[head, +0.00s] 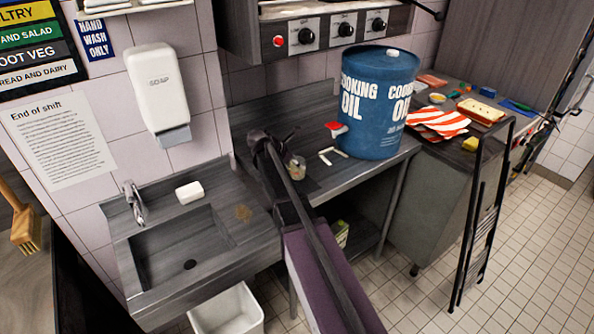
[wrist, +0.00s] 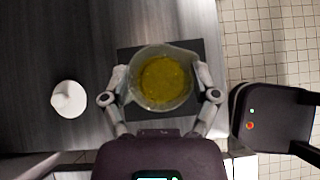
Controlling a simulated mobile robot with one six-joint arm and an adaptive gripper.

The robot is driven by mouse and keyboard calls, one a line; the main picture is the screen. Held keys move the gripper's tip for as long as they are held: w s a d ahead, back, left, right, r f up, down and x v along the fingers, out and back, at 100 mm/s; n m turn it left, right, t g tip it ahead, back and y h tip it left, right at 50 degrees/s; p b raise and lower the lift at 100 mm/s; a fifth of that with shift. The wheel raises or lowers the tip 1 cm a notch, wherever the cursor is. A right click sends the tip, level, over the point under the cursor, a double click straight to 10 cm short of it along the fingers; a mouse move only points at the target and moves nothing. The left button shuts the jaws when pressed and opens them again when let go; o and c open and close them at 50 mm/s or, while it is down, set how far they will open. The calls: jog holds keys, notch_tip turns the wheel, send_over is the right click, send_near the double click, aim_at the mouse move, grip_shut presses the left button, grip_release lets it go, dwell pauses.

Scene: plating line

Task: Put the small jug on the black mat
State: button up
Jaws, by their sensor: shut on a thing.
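The small jug (wrist: 163,80) is a clear, round vessel holding yellow-green liquid, seen from above in the wrist view with its handle or spout side partly hidden. My gripper (wrist: 162,92) is shut on it, one finger on each side. The black mat (wrist: 125,52) is a dark square under the jug, its edges showing around it. I cannot tell whether the jug touches the mat or hangs just above it. In the head view the jug (head: 297,168) shows small beside my gripper (head: 284,160), over the steel worktop; my arm hides part of this area.
A blue cooking oil drum (head: 377,105) stands right of the jug. A red-and-white item (head: 335,129) and a white angled piece (head: 332,154) lie between. The sink (head: 185,245) is to the left. In the wrist view, a white rounded object (wrist: 68,99) stands left of the mat.

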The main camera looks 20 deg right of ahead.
aim_at(297, 170)
jog(key=shift+s+f+b, duration=0.1)
jog(key=shift+f+b, duration=1.25)
jog(key=shift+f, duration=0.3)
jog(key=shift+f, duration=0.1)
jog(key=o, duration=1.1)
jog(key=shift+a+r, duration=0.1)
jog(key=shift+r, duration=0.25)
jog(key=shift+s+a+r+p, duration=0.1)
jog(key=shift+a+r+p, duration=0.4)
jog(key=shift+p, duration=0.25)
jog(key=p+v, duration=0.7)
jog(key=v, duration=0.3)
